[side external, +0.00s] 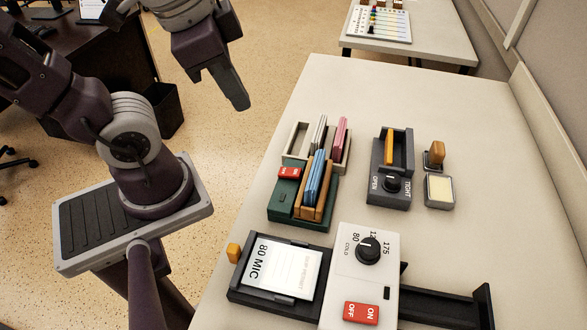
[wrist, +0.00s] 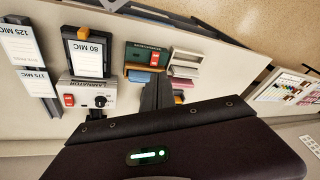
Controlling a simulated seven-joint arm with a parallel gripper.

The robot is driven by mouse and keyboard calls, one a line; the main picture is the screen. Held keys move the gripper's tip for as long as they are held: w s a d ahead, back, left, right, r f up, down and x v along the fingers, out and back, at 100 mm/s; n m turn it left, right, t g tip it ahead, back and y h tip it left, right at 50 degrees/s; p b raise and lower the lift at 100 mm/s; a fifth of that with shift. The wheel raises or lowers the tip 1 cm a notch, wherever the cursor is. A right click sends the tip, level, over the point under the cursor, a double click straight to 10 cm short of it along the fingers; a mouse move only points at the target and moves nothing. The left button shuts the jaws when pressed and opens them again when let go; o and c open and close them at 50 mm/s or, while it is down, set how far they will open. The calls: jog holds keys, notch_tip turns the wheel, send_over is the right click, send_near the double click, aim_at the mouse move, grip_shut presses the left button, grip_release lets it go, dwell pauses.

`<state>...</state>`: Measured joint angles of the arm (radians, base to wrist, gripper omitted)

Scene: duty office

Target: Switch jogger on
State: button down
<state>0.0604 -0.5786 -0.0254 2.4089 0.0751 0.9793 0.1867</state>
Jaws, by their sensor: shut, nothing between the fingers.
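The likely jogger is a dark green box (side external: 283,205) on the table, with a red rocker switch (side external: 290,173) at its upper left corner. A wooden rack (side external: 303,207) on it holds blue cards (side external: 316,180). The green box also shows in the wrist view (wrist: 134,69), with its red switch (wrist: 154,59); its small label is too blurred to read. I cannot tell which way the switch is set. My gripper (side external: 241,103) is shut and empty, held up left of the table's far part, well apart from the box.
A white laminator (side external: 345,275) with a dial and a red ON/OFF switch (side external: 361,313) stands at the front. A grey tray (side external: 298,140) with cards stands right behind the green box. A dark OPEN/TIGHT unit (side external: 388,185) stands to its right. The table's far part is clear.

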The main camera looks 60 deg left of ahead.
aim_at(297, 174)
jog(key=w+d+f+m+g+y, duration=0.1)
jog(key=w+f+m+g+y, duration=0.5)
jog(key=m, duration=1.3)
jog(key=shift+w+d+f+y, duration=0.3)
jog(key=shift+w+d, duration=0.05)
jog(key=shift+w, duration=0.4)
jog(key=shift+w+d+f, duration=0.15)
jog(key=shift+f, duration=1.3)
jog(key=shift+w+d+f, duration=0.2)
jog(key=shift+f, duration=1.25)
jog(key=shift+w+d+f, duration=0.15)
jog(key=shift+f, duration=1.3)
jog(key=shift+f, duration=0.1)
